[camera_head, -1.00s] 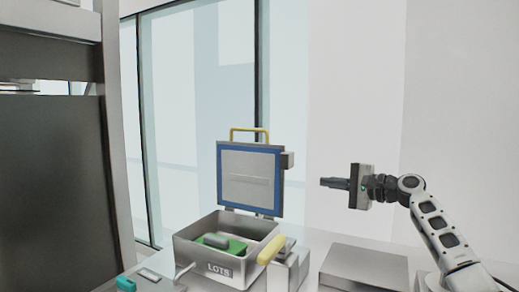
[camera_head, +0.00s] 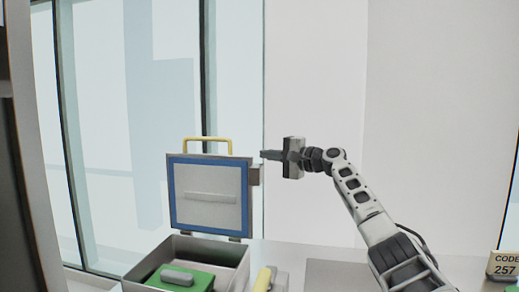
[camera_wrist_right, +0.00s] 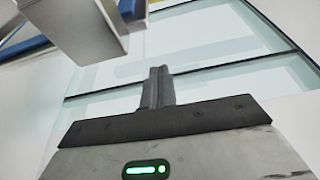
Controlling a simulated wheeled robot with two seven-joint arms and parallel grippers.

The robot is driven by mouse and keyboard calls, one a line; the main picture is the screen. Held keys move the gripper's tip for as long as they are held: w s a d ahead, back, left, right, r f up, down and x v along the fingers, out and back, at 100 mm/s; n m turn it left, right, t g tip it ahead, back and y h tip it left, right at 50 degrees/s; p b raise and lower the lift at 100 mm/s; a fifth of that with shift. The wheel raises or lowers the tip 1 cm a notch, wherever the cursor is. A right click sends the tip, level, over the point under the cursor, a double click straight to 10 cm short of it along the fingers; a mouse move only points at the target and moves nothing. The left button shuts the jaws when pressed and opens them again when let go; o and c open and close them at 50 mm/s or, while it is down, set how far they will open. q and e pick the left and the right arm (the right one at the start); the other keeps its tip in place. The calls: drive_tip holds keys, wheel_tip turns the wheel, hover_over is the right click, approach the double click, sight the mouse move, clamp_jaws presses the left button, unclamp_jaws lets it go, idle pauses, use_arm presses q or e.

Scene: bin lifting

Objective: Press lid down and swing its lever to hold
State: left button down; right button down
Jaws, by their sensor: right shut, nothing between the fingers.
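The lid (camera_head: 207,212) stands upright, open, at the back of the grey bin (camera_head: 140,277). It has a blue border, a grey inner face and a yellow handle (camera_head: 207,139) on its top edge. Inside the bin is a green object (camera_head: 195,280) with a grey grip. The yellow lever (camera_head: 263,279) stands at the bin's right side, cut by the lower frame edge. My right gripper (camera_head: 264,155) is shut and empty, pointing left close to the lid's upper right corner; contact cannot be told. Its closed fingers (camera_wrist_right: 158,88) show in the right wrist view. My left gripper is out of view.
A grey block (camera_head: 255,175) juts from the lid's right edge. A flat grey plate (camera_head: 335,276) lies on the table right of the bin. A sign reading CODE 257 (camera_head: 503,264) stands at the far right. A window fills the back left.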

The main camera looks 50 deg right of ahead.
drive_tip(key=a, duration=0.4)
drive_tip(key=shift+w, duration=0.1)
idle(0.5)
idle(0.3)
